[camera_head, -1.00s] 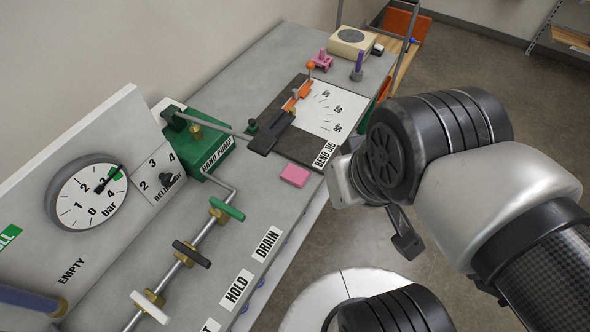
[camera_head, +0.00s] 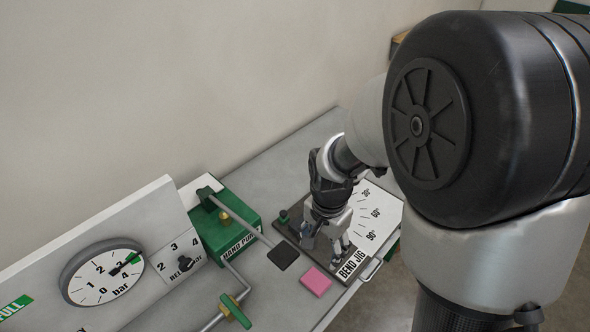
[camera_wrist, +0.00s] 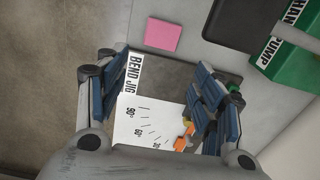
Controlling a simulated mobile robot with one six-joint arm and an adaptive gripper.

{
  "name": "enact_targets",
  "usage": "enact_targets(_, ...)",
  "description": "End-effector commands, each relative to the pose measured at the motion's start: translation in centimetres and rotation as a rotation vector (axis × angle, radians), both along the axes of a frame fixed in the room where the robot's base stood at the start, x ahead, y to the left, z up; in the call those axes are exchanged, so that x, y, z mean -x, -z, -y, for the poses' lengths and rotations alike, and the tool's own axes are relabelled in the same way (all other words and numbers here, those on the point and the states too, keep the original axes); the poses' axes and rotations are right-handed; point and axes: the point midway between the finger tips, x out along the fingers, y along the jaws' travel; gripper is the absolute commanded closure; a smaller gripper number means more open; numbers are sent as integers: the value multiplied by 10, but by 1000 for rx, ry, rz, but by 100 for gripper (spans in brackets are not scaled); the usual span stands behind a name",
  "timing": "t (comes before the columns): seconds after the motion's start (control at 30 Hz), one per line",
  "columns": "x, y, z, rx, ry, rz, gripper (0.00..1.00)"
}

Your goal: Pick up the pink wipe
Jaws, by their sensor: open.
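The pink wipe (camera_head: 316,281) lies flat on the grey cart top, just in front of the bend jig, beside the black pump handle end. It also shows in the wrist view (camera_wrist: 162,36), beyond the fingertips and fully uncovered. My gripper (camera_head: 326,246) is over the bend jig, pointing down, a little behind the wipe. In the wrist view my gripper (camera_wrist: 160,85) has its blue-padded fingers wide apart, with nothing between them but the jig surface below.
The bend jig (camera_head: 380,213) with its angle plate lies under my gripper. The green hand pump (camera_head: 226,228) and its lever stand left of the wipe. A green-handled valve (camera_head: 235,312) is in front. The cart's right edge is close to the wipe.

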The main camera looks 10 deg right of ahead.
Motion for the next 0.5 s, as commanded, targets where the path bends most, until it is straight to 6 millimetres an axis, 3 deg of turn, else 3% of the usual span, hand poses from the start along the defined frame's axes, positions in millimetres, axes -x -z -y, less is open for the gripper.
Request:
enact_targets(0.17,-1,18,0,0,33,-16,23)
enact_targets(0.3,-1,47,0,0,33,-20,14)
enact_targets(0.5,-1,91,0,0,32,-19,14)
